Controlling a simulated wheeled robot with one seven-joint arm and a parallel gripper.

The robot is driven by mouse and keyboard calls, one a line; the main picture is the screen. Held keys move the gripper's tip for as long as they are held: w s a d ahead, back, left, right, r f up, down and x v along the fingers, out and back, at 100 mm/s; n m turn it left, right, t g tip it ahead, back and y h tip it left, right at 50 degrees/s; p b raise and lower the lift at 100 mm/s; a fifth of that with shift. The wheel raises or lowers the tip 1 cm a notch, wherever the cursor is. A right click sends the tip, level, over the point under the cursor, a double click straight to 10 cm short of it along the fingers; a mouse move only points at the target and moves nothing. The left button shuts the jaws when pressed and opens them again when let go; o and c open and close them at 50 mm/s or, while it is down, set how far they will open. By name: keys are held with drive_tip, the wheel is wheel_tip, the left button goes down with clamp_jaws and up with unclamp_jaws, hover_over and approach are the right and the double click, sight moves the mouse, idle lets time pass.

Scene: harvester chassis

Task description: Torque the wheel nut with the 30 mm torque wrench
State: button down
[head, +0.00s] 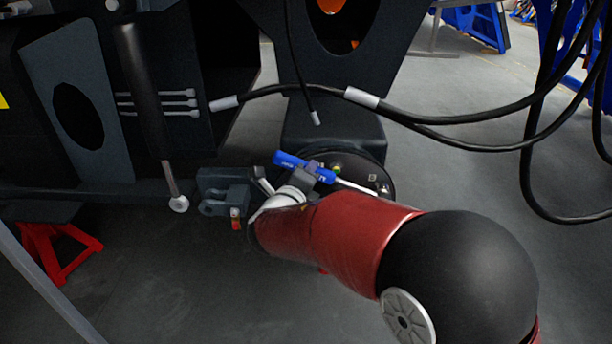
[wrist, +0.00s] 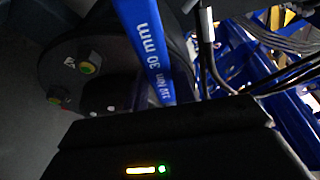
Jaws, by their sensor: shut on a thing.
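The torque wrench has a blue handle (head: 290,162) and a bright shaft (head: 358,187) that runs right across the front of the hub. In the wrist view, its blue handle (wrist: 150,45) reads "30 mm". My gripper (head: 313,172) is shut on the handle. The round dark wheel hub (head: 372,168) carries several nuts or studs. In the wrist view, a wheel nut (wrist: 88,68) with a yellow-green centre sits on the hub flange (wrist: 62,58), left of the handle. The wrench's working end is unclear; I cannot tell whether it sits on a nut.
Black cables (head: 450,120) hang at the right of the hub. A grey bracket (head: 222,190) and a hanging cylinder rod (head: 172,185) are to the left. A red stand (head: 60,250) is on the floor. Open floor (head: 480,190) lies at the right.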

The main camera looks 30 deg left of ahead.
drive_tip(key=s+d, duration=0.6)
drive_tip(key=s, duration=0.4)
drive_tip(key=shift+f, duration=0.25)
idle(0.9)
idle(1.3)
